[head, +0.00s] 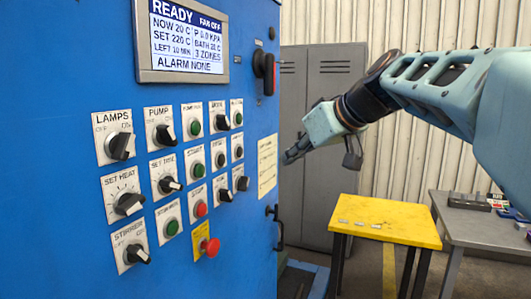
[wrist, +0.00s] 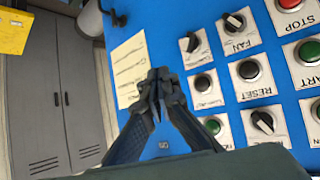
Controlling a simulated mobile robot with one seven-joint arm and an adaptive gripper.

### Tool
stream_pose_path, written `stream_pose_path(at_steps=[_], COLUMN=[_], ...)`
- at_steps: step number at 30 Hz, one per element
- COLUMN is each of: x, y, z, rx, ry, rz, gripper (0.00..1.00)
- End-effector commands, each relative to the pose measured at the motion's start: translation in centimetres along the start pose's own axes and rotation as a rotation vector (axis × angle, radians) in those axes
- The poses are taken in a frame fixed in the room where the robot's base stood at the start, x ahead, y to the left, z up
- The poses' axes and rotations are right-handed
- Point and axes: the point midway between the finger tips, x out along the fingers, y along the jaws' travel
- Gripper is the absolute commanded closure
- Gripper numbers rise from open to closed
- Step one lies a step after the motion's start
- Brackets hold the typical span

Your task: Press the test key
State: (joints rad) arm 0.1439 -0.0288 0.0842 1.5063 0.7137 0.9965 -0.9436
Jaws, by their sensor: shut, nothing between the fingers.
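The blue control panel (head: 90,60) carries rows of keys and knobs on white plates. I cannot read a TEST label in either view. The outer column nearest the paper sheet has a green key (wrist: 212,126), a black key (wrist: 202,83) and a black knob (wrist: 190,42); their labels are too small to read. The black RESET key (wrist: 248,69) and FAN knob (wrist: 234,22) are in the column beside it. My gripper (wrist: 158,80) is shut and empty, its tips in front of the panel between the paper sheet and the outer column. In the head view my gripper (head: 290,156) is right of the panel's keys.
The paper sheet (wrist: 130,68) is on the panel beside my fingers. A red-and-black switch (head: 266,66) sticks out high on the panel, and a door handle (head: 278,228) lower down. Grey lockers (head: 310,100), a yellow table (head: 385,222) and a grey bench (head: 475,224) stand behind and right.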

Motion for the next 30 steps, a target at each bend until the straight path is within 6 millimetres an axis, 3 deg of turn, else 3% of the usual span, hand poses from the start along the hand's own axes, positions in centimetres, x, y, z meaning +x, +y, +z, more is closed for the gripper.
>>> stream_pose_path(at_steps=[18,30], x=[5.0,6.1], y=[-3.7,-4.4], z=[-3.8,-4.4], rx=[0.0,0.001], ry=[-0.002,0.0], rz=[-0.002,0.0], gripper=[1.0,1.0])
